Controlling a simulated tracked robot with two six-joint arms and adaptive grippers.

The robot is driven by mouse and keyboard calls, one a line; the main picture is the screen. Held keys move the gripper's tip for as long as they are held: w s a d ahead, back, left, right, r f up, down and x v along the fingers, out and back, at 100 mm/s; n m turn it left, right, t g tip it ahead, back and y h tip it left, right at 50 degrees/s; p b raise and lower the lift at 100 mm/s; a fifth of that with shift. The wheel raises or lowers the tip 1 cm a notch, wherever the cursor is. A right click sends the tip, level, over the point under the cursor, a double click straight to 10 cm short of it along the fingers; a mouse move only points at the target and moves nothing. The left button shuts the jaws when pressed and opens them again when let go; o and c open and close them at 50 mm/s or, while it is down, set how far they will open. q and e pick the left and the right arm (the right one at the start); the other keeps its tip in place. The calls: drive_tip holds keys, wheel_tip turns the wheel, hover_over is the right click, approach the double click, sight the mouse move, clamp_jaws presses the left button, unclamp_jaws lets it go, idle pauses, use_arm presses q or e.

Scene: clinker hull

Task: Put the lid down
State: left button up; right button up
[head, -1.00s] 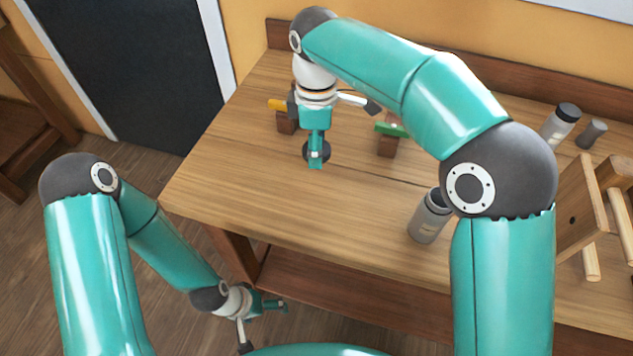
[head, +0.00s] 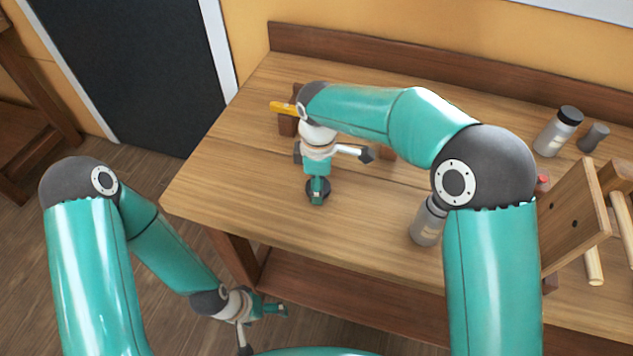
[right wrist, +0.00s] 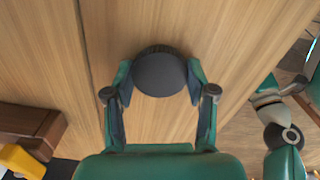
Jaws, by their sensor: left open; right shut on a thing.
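The lid is a dark round disc (right wrist: 159,72), held between the two fingertips of my right gripper (right wrist: 160,80) in the right wrist view. In the head view the right gripper (head: 318,194) hangs over the left-front part of the table, and the lid (head: 309,187) shows as a dark edge behind the fingers. Bare wood surrounds the lid; I cannot tell whether it touches the table. My left gripper (head: 265,328) is open and empty, low in front of the table.
The wooden table (head: 230,185) is clear at its left end. A yellow-handled tool (head: 283,107) rests on a brown block (head: 287,125) behind the gripper. A dark-capped bottle (head: 558,132), a small grey container (head: 593,137) and a wooden rack (head: 580,222) are at the right.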

drive_tip(key=shift+f+b, duration=0.3)
drive_tip(key=shift+f, duration=0.25)
drive_tip(key=shift+s+f, duration=0.1)
drive_tip(key=o, duration=1.2)
drive_tip(key=shift+f, duration=0.1)
drive_tip(key=shift+c, duration=0.2)
drive_tip(key=shift+r, duration=0.4)
wheel_tip(320, 180, up, 13)
drive_tip(key=p, duration=0.1)
